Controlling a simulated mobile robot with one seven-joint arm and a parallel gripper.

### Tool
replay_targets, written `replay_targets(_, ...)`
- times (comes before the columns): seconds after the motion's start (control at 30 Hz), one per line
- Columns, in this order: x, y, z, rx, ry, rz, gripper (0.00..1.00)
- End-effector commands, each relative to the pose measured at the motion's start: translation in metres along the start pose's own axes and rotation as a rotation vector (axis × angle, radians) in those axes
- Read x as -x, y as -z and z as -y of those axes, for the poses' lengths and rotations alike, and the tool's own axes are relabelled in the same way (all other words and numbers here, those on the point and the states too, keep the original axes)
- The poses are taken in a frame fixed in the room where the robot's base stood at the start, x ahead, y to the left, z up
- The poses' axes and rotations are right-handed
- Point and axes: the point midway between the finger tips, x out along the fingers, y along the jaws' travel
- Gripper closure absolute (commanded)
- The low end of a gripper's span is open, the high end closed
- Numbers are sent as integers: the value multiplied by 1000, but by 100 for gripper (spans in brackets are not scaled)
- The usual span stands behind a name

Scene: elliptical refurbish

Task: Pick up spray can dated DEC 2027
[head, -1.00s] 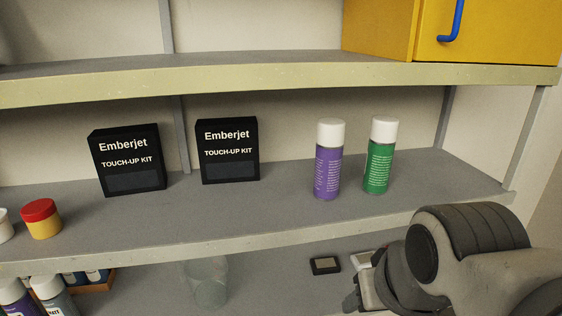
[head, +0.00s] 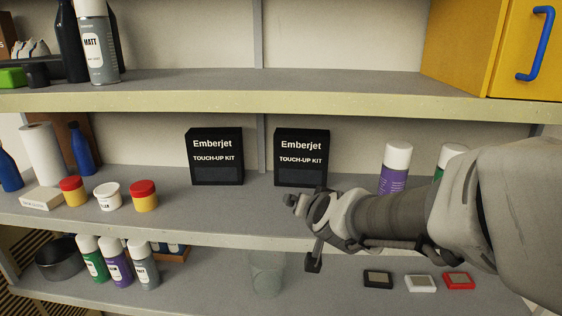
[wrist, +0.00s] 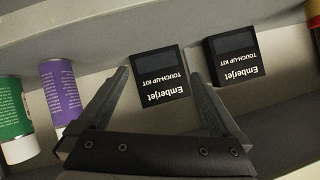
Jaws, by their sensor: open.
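A purple spray can with a white cap (head: 394,172) stands on the middle shelf; it also shows in the wrist view (wrist: 62,92). A green spray can (head: 452,152), mostly behind my arm, stands to its right and shows in the wrist view (wrist: 14,118). On the lower shelf stand a green can (head: 92,262), a purple can (head: 117,264) and a grey can (head: 143,268). A grey MATT can (head: 98,50) stands on the top shelf. No date is readable. My gripper (head: 303,230) is open and empty before the touch-up kits, left of the purple can.
Two black touch-up kit boxes (head: 216,157) (head: 301,155) stand behind my gripper. Jars (head: 144,196) sit to the left. A clear glass (head: 267,275) and small timer-like items (head: 378,279) are on the lower shelf. A yellow cabinet (head: 470,45) is at top right.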

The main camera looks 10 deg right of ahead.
Motion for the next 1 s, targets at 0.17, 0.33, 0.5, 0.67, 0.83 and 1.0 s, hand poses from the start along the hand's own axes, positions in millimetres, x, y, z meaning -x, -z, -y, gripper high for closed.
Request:
replay_targets(0.17, -28, 29, -22, -30, -174, -175, 0)
replay_targets(0.33, -32, 52, -59, -4, -399, -361, 0)
replay_targets(0.5, -16, 68, -87, 64, -604, -519, 0)
replay_targets(0.67, -1, 76, -98, 116, -718, -609, 0)
replay_targets(0.83, 1, 84, -108, 133, -758, -643, 0)
replay_targets(1.0, -17, 105, -129, 132, -760, -642, 0)
